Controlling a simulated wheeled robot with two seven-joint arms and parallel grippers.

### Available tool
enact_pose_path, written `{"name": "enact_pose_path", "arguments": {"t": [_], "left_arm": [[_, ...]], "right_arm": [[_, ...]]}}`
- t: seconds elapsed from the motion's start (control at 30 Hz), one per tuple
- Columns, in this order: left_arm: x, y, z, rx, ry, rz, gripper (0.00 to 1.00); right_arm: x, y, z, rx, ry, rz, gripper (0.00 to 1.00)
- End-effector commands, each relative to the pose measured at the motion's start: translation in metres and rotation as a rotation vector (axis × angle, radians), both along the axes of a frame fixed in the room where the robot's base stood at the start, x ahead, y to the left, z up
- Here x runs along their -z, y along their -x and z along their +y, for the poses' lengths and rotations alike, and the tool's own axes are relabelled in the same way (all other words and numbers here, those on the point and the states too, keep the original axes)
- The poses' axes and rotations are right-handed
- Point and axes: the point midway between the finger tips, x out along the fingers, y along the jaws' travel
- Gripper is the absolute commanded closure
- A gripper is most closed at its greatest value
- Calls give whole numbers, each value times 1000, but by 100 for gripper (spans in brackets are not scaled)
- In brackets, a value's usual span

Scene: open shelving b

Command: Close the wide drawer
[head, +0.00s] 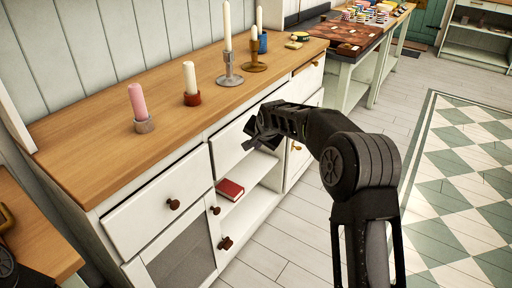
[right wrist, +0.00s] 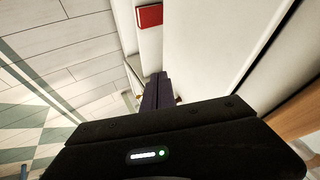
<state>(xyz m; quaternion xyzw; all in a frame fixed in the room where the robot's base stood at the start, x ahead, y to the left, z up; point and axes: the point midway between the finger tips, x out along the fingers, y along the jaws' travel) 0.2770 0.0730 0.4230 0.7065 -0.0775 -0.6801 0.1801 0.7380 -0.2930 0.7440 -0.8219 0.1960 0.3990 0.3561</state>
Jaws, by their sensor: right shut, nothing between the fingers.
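The white sideboard has a row of drawers under its wooden top. The middle drawer front (head: 228,150), seemingly the wide one, is partly hidden by my right gripper (head: 254,133). It looks about level with its neighbours, but I cannot tell whether a small gap remains. My right gripper is shut and empty, its fingertips at or just in front of this drawer front. In the right wrist view the dark fingers (right wrist: 156,92) are together beside a white panel (right wrist: 215,45); contact is unclear. My left gripper does not show; only a dark arm part is at the lower left.
The left drawer (head: 158,208) has a brown knob. A red book (head: 230,189) lies on the open shelf below. Pink (head: 138,103) and white candles (head: 190,78) stand in holders on the top (head: 105,135). The floor (head: 290,245) in front is clear.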

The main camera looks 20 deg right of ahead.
Motion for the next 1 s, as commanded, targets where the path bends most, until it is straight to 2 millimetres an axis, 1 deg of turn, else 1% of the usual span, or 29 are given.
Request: {"name": "enact_pose_path", "arguments": {"t": [0.03,0.2,0.3,0.4,0.53,1.0], "left_arm": [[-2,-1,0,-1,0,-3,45],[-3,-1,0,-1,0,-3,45],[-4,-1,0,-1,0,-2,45],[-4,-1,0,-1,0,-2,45],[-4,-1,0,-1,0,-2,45],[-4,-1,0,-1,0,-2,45]], "right_arm": [[-12,8,1,-1,0,1,100],[-39,30,2,0,-1,2,100],[-50,39,3,0,0,4,100],[-56,44,3,0,0,4,100],[-58,47,2,1,1,6,100],[-58,47,2,-9,9,6,100]]}}
